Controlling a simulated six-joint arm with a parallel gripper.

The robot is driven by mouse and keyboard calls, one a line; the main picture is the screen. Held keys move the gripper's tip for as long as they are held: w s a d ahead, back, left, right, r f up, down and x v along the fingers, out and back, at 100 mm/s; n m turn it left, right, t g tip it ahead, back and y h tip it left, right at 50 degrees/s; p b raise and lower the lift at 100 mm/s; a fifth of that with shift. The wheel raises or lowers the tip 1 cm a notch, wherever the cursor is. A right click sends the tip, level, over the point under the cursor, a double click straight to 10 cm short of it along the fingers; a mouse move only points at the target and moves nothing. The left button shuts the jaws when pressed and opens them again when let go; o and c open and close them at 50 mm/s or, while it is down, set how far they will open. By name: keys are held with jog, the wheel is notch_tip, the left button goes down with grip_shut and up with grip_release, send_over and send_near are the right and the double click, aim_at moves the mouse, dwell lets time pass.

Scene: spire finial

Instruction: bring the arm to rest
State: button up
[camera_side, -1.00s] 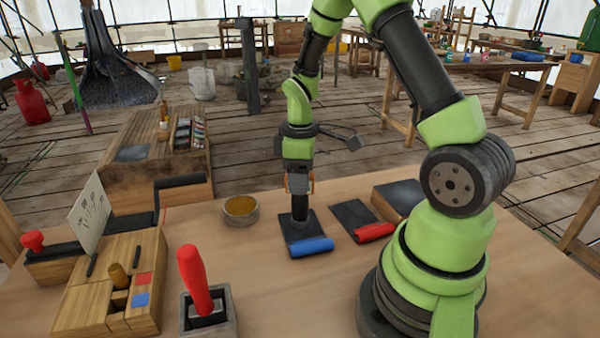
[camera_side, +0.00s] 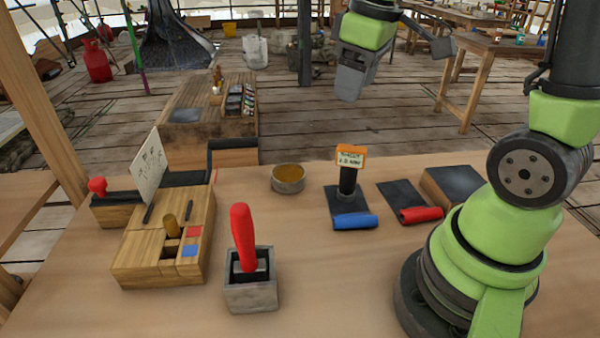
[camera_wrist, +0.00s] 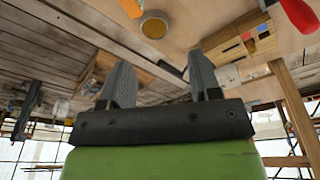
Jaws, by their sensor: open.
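My gripper (camera_side: 349,88) hangs in the upper middle of the side view, above and behind the table, well clear of everything on it. In the wrist view its two grey fingers (camera_wrist: 160,75) stand apart with nothing held between them. An orange-framed block with a pale lettered face (camera_side: 350,157) sits on top of a short black post (camera_side: 347,182). The post stands upright on a dark plate (camera_side: 336,205) with a blue roll (camera_side: 355,221) along its front edge. My gripper is apart from the block.
A red-handled tool stands in a grey holder (camera_side: 251,293) at the front. A wooden block box (camera_side: 140,262) is at left, a round tin (camera_side: 288,185) behind, and a dark plate with a red roll (camera_side: 421,214) at right. Bare tabletop lies at front centre.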

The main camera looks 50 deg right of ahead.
jog(key=s+a+r+m+t+y, duration=0.2)
jog(key=s+a+r+m+t, duration=0.3)
jog(key=s+a, duration=0.4)
jog(key=shift+s+a+m, duration=0.25)
jog(key=shift+s+m, duration=0.25)
jog(key=shift+r, duration=0.1)
dwell(1.2)
